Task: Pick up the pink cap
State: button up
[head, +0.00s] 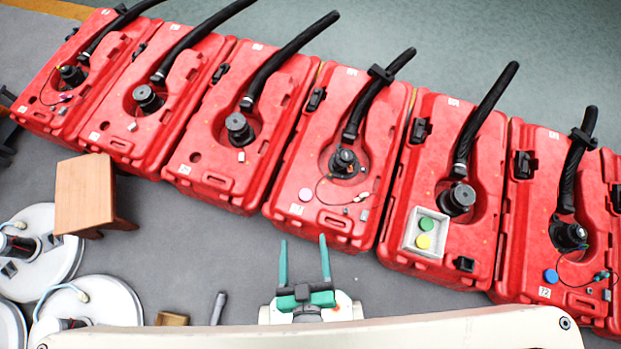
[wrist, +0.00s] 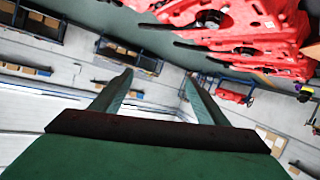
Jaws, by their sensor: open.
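The pink cap (head: 305,194) is a small, pale pink disc. It lies on the red top of the fourth tank from the left (head: 330,222) in the head view, left of a thin cable and below the tank's round black fitting. My gripper (head: 304,243) is open and empty, with two teal fingers pointing toward that tank's front edge. In the picture the cap is just above the fingertips, apart from them. The wrist view shows the open fingers (wrist: 159,74) with nothing between them. I cannot make out the cap in the wrist view.
Several red tanks with upright black hoses (head: 367,100) stand in a row. A grey tray (head: 408,246) holds a green cap (head: 427,224) and a yellow cap (head: 424,242). A blue cap (head: 551,276) lies farther right. A wooden stool (head: 85,195) stands left. Grey floor separates me from the tanks.

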jog(key=w+a+f+n+g, duration=0.1)
jog(key=w+f+n+g, duration=0.2)
jog(key=f, duration=0.6)
jog(key=w+a+f+n, duration=0.2)
jog(key=w+f+n, duration=0.15)
jog(key=f, duration=0.45)
jog(key=n+g+h, duration=0.2)
jog(key=n+g, duration=0.7)
jog(key=n, duration=1.1)
send_near(305, 195)
jog(key=x, duration=0.3)
jog(key=shift+s+a, duration=0.1)
jog(key=shift+a, duration=0.05)
jog(key=shift+d+x, duration=0.15)
jog(key=shift+x, duration=0.75)
jog(key=shift+d+x, duration=0.15)
jog(key=shift+x, duration=1.6)
